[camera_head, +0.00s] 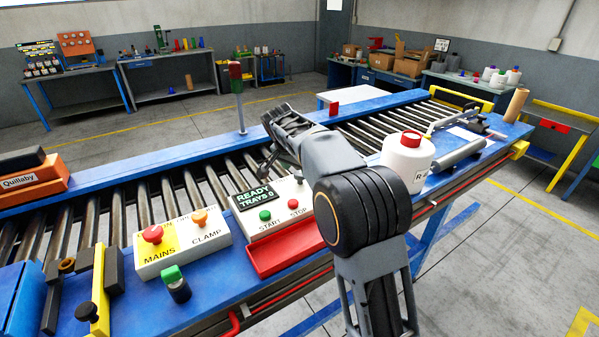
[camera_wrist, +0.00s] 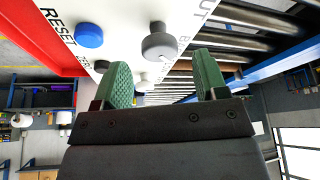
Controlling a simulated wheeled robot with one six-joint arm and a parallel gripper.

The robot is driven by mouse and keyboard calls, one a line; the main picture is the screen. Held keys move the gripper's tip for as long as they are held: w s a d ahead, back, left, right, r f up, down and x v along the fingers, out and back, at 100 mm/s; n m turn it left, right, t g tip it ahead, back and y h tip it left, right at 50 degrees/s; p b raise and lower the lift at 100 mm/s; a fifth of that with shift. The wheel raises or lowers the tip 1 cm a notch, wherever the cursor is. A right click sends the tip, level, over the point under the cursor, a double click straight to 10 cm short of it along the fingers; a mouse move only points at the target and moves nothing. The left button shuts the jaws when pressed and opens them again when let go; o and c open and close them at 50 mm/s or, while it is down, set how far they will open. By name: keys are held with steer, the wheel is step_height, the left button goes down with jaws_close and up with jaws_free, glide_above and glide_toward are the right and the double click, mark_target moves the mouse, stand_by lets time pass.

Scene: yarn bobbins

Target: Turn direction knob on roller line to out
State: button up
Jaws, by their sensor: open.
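The grey direction knob (camera_wrist: 160,42) stands on a white control panel (camera_wrist: 118,22) in the wrist view. Letters ending in "UT" are printed above it, cut off by the frame. Which way the knob points I cannot tell. My gripper (camera_wrist: 162,66) is open, its two green fingertips on either side of the view just short of the knob, with nothing between them. In the head view my gripper (camera_head: 268,152) hangs beside the START/STOP panel (camera_head: 262,222) on the roller line; my arm hides the panel's right part.
A blue RESET button (camera_wrist: 89,35) sits beside the knob. In the head view, a MAINS/CLAMP box (camera_head: 180,262) stands left, a signal post (camera_head: 239,100) behind, and a white tub (camera_head: 405,160) to the right. Rollers (camera_head: 210,180) run behind the panels.

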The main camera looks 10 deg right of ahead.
steer(key=shift+x, duration=1.45)
steer(key=c, duration=0.9)
